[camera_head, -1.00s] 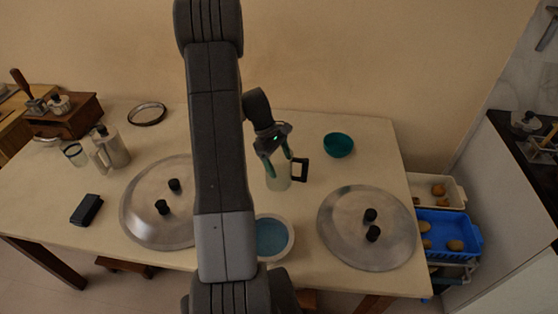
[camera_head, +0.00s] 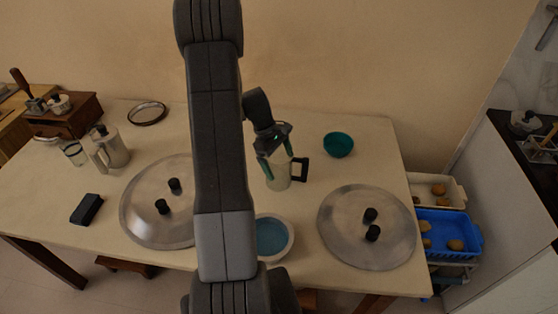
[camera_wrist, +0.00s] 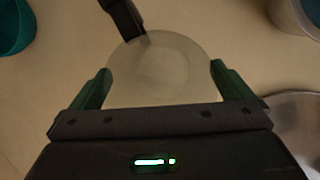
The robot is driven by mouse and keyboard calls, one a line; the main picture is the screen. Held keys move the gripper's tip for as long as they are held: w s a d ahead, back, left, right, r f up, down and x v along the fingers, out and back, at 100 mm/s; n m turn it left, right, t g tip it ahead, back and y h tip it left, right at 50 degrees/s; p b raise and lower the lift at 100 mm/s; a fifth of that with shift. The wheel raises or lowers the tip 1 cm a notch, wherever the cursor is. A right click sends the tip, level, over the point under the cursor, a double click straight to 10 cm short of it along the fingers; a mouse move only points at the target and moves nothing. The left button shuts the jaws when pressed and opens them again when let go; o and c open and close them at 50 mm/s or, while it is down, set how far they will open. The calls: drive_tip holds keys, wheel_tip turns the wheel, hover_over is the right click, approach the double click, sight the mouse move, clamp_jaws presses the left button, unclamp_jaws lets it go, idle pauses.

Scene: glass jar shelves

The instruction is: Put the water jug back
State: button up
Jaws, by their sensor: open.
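The water jug (camera_head: 279,178) is a pale jug with a black handle on its right. It stands on the table behind the blue-filled bowl. My gripper (camera_head: 277,162) is over the jug, pointing down, with its green fingers on either side of the jug's upper part. In the wrist view the jug's round top (camera_wrist: 158,70) lies between the two open fingers, with the black handle (camera_wrist: 125,18) at the top. Whether the fingers touch the jug I cannot tell. My arm hides part of the table.
A teal bowl (camera_head: 338,145) stands right of the jug. A bowl with blue contents (camera_head: 271,237) is in front. Metal lids lie left (camera_head: 150,205) and right (camera_head: 345,240). A metal pitcher (camera_head: 113,150) stands at left. Free table (camera_head: 215,112) shows behind the jug.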

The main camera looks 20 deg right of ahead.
drive_tip(key=shift+r, duration=0.1)
drive_tip(key=p+v, duration=0.5)
drive_tip(key=v, duration=0.2)
drive_tip(key=shift+r, duration=0.4)
idle(1.0)
drive_tip(key=shift+w+a, duration=0.1)
drive_tip(key=shift+w, duration=0.05)
drive_tip(key=b+v, duration=0.1)
drive_tip(key=v, duration=1.2)
drive_tip(key=shift+r, duration=0.35)
